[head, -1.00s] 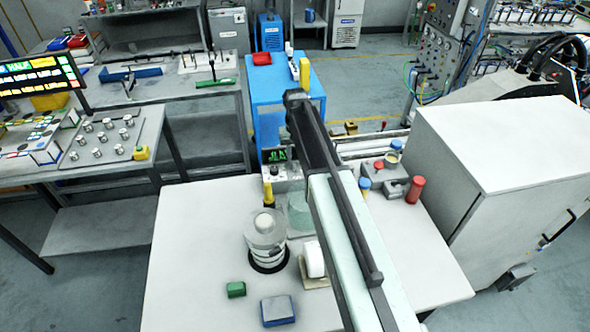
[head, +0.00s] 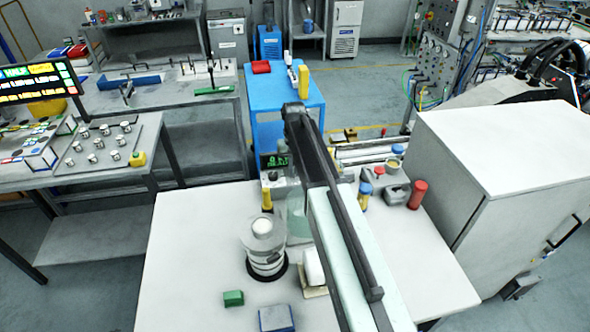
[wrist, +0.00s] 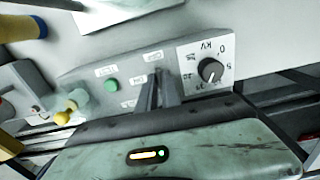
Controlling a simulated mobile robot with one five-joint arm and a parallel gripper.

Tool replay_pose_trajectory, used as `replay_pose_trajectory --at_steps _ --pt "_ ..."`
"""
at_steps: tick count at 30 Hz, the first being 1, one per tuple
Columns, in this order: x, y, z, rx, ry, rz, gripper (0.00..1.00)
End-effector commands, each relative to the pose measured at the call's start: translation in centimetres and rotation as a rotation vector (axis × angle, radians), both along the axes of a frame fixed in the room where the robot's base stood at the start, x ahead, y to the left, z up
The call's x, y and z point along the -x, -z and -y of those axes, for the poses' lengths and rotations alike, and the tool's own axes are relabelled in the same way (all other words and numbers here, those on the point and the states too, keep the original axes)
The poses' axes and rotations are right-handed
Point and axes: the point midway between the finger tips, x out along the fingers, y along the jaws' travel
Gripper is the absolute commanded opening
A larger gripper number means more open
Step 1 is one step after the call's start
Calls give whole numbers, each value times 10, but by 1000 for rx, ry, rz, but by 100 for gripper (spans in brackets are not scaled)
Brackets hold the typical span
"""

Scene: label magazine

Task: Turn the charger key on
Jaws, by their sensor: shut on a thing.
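The charger (head: 273,175) is a grey box with a small green-lit display, on the white table, partly behind my arm in the head view. In the wrist view its panel (wrist: 85,80) has a green button (wrist: 112,85), several labels and a black knob (wrist: 210,70) on a white kV dial. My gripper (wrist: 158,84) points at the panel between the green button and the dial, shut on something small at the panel. Its fingers hide that part, so the key and its angle cannot be made out. My arm hides the gripper in the head view.
A red cylinder (head: 417,194) and a blue-capped yellow one (head: 365,195) stand right. A large white cabinet (head: 505,160) borders the right side.

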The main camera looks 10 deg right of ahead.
Motion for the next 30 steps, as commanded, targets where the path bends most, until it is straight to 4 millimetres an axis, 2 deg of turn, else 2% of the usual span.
replay_pose_trajectory --at_steps 8,30 --pt "0 0 0 2 154 1 0" --pt "0 0 -1 1 848 1 0"
